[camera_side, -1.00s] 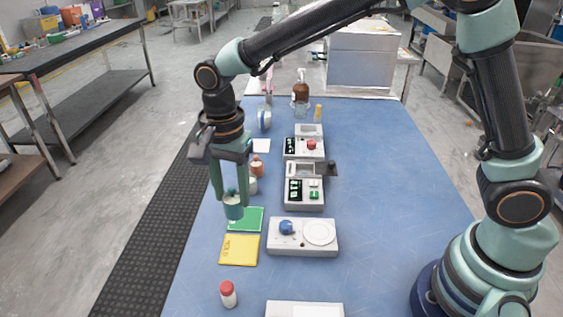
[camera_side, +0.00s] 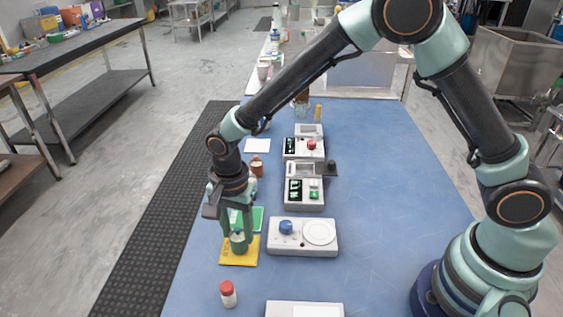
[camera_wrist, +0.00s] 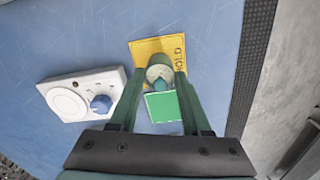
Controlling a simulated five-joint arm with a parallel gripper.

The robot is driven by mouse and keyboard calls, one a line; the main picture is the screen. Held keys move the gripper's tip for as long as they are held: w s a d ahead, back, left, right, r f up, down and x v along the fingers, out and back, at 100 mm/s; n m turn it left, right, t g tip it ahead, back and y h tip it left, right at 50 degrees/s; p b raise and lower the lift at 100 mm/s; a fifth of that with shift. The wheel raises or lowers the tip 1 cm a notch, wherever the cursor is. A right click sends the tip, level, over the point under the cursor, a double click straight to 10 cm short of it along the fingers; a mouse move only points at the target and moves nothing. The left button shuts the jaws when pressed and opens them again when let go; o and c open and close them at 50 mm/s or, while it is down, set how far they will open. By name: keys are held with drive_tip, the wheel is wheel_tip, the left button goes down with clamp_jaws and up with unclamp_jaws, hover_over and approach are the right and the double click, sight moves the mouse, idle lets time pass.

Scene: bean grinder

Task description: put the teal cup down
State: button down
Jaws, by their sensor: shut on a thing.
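My gripper (camera_side: 238,238) points down and is shut on the teal cup (camera_side: 239,246), which is upright over the yellow mat (camera_side: 245,260). In the wrist view the cup (camera_wrist: 160,66) sits between my two fingertips (camera_wrist: 161,77), with a pale top and a teal part towards me. The yellow mat (camera_wrist: 144,48) lies below it with printed letters, partly hidden by the cup and a finger. I cannot tell whether the cup's base touches the mat.
A green mat (camera_side: 257,216) lies just behind the yellow one. A white device with a blue knob (camera_side: 287,228) stands close to the right. A red-capped bottle (camera_side: 228,295) stands in front. More devices and bottles line the table behind.

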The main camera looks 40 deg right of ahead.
drive_tip(key=shift+f, duration=0.15)
drive_tip(key=shift+c, duration=1.8)
unclamp_jaws()
wheel_tip(320, 180, up, 12)
drive_tip(key=s+d+r+n+t, duration=0.3)
drive_tip(key=d+r+n, duration=0.2)
drive_tip(key=d+r, duration=0.45)
drive_tip(key=s+d+n+t, duration=0.2)
drive_tip(key=s+d+n, duration=0.5)
drive_tip(key=d, duration=0.4)
drive_tip(key=shift+s+d+t, duration=0.15)
drive_tip(key=shift+d+t, duration=0.15)
drive_tip(key=shift+d, duration=0.1)
